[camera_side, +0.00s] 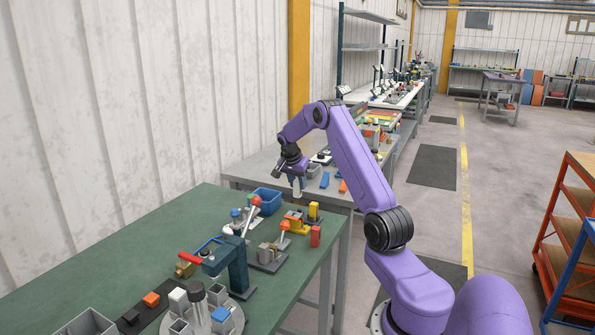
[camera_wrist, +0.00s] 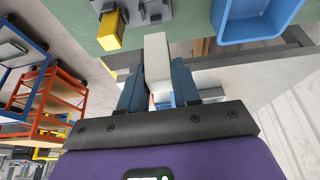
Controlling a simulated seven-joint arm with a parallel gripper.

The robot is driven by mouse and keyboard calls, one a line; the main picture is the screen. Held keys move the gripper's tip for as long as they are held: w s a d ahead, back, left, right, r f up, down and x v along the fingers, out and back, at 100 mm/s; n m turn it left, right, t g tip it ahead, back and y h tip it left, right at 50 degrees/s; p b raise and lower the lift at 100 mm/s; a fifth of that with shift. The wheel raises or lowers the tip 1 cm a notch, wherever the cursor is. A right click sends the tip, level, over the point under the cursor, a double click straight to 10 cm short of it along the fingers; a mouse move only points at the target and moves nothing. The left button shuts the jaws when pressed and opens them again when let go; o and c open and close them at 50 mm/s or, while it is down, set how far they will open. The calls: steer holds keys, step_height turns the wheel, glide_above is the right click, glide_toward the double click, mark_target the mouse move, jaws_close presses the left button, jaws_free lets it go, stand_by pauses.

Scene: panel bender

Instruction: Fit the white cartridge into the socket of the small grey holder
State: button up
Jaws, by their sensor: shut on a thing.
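My gripper (camera_side: 296,181) is shut on the white cartridge (camera_side: 297,188), which hangs roughly upright below the jaws. It is in the air past the far end of the green bench, near the blue bin. In the wrist view the pale cartridge (camera_wrist: 157,58) sticks out between the two blue-grey fingers (camera_wrist: 158,85). Several small grey fixtures stand on the bench, one a grey block (camera_side: 266,252) on a dark plate. A grey fixture (camera_wrist: 150,12) shows at the wrist view's top edge, partly cut off. I cannot tell which is the holder, and no socket opening is clear.
The blue bin (camera_side: 265,201) stands at the bench's far end and shows in the wrist view (camera_wrist: 255,20). A yellow block (camera_side: 313,211) and a red block (camera_side: 315,236) stand near the right edge. A lever with a red ball (camera_side: 256,201) rises nearby. The green bench (camera_side: 115,257) is bare at left.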

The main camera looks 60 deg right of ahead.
mark_target(297, 197)
steer(key=shift+f, duration=3.25)
steer(key=shift+f, duration=0.65)
steer(key=o, duration=1.3)
steer(key=shift+r, duration=4.5)
